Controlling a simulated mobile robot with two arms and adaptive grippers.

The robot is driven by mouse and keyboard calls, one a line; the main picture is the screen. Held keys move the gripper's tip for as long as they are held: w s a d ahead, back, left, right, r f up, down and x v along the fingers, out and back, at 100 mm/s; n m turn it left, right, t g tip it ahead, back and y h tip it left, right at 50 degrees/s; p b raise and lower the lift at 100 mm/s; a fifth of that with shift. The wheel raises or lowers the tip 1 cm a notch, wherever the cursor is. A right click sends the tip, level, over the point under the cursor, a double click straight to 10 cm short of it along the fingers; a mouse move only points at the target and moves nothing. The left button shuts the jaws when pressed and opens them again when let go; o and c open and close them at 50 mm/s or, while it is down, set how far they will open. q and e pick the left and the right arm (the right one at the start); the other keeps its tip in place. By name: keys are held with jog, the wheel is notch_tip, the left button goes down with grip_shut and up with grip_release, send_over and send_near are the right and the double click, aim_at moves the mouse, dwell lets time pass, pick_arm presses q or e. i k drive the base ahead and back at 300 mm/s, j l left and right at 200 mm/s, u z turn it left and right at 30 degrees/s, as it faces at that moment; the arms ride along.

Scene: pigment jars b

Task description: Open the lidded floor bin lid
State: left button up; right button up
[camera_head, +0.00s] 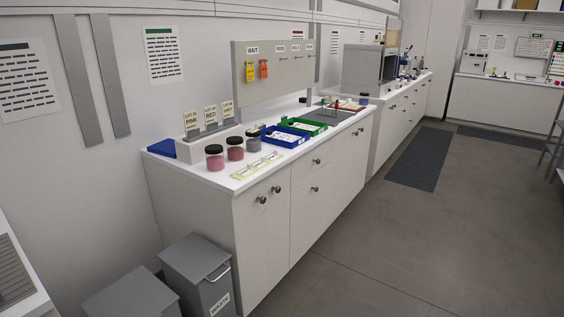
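Two grey lidded floor bins stand on the floor at the lower left, beside the end of the white counter. The farther bin (205,279) has a flat grey lid (194,257), which is shut. A light handle (218,272) sits at its front edge, and a white label (220,304) is on its front. The nearer bin (132,296) is cut off by the bottom of the view; its grey top looks shut. Neither of my grippers shows in this view.
The white counter (265,240) with knobbed doors runs back from the bins. Pigment jars (235,150), a blue tray (286,136) and a green tray (302,125) stand on it. A white unit (22,285) is at the far left. The grey floor (400,240) to the right is open.

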aim_at(193, 257)
jog(key=i+u, duration=0.15)
jog(key=i, duration=0.4)
jog(key=i+l+u, duration=0.15)
jog(key=i, duration=0.35)
jog(key=i+l+u, duration=0.15)
jog(key=i, duration=0.35)
